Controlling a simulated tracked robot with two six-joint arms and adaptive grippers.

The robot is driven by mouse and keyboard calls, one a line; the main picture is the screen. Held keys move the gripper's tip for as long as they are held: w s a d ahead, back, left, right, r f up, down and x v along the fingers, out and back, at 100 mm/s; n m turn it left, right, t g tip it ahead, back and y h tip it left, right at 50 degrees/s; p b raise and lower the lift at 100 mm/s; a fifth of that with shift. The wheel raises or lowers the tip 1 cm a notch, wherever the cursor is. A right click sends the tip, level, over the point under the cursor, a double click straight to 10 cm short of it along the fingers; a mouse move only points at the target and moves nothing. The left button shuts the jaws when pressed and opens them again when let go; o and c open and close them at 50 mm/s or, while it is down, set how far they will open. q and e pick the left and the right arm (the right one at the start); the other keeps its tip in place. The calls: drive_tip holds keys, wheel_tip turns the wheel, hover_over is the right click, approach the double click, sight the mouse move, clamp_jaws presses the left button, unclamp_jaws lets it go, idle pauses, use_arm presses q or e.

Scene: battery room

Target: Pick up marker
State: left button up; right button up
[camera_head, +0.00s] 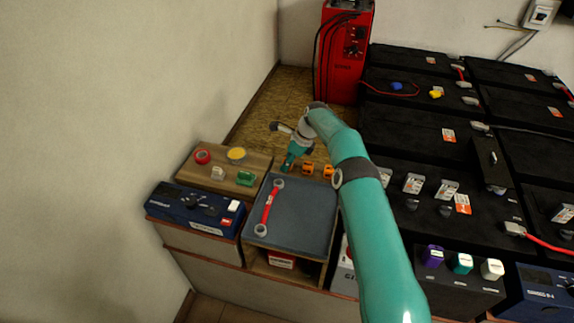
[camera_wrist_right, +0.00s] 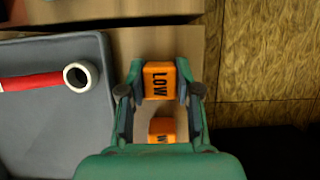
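Two small orange blocks, the only things here that look like markers, stand side by side near the tray's far edge: a left one (camera_head: 307,168) and a right one (camera_head: 328,171). In the right wrist view one orange block (camera_wrist_right: 160,80) shows the word LOW, and the other block (camera_wrist_right: 163,130) is partly hidden by my gripper's palm. My right gripper (camera_head: 288,167) points down just left of the blocks in the head view. In the right wrist view its fingers (camera_wrist_right: 160,72) are apart, one on each side of the LOW block, with narrow gaps. Whether they are at its height I cannot tell. My left gripper is not in view.
A wooden board (camera_head: 208,181) carries red and yellow rolls and small white and green pieces. A blue device (camera_head: 190,206) sits in front. Black batteries (camera_head: 410,122) fill the right; a red charger (camera_head: 345,60) stands behind.

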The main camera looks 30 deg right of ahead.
drive_tip(key=shift+c, duration=0.8)
drive_tip(key=shift+r, duration=0.15)
